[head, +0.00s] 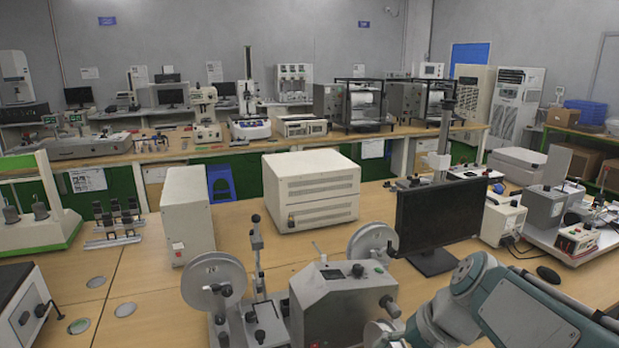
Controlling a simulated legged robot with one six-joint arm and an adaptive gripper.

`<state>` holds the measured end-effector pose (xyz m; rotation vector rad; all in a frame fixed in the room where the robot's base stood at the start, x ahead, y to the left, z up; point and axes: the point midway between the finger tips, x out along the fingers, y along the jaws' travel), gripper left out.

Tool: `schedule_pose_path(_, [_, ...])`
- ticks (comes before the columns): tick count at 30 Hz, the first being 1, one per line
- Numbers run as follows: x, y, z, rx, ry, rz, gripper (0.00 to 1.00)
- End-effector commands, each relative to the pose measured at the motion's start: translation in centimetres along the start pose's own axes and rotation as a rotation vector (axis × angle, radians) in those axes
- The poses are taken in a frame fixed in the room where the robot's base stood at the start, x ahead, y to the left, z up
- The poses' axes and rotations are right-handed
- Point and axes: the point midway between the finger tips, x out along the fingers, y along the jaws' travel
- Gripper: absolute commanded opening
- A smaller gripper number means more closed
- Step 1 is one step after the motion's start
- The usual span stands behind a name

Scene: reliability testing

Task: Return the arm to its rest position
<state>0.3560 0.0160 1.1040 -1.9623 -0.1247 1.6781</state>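My teal and grey arm shows at the bottom right of the head view, reaching in from the right edge toward the bottom centre. Its links overlap the lower part of the near bench in the picture. My gripper cannot be made out; the arm's far end runs down to the bottom edge of the frame. No held object is visible.
A machine with reels (337,300) stands at the front. Behind it are a black monitor (440,220), a large beige box (311,188) and a narrower beige cabinet (187,212). Bare wooden bench (150,275) shows at left. Instruments fill the right side.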

Motion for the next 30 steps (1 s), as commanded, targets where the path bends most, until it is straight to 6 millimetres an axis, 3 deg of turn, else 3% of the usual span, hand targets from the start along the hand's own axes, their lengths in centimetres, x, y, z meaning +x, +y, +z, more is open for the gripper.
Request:
schedule_pose_path(6, [-1.5, 1.4, 5.0, -0.189, 0.127, 0.175, 0.76])
schedule_pose_path(12, [-2.6, 3.2, 8.1, -0.350, 0.255, 0.305, 0.76])
schedule_pose_path(18, [-3.0, 4.2, 9.2, -0.428, 0.324, 0.364, 0.76])
schedule_pose_path(30, [-3.0, 4.3, 9.3, -0.432, 0.327, 0.369, 0.76])
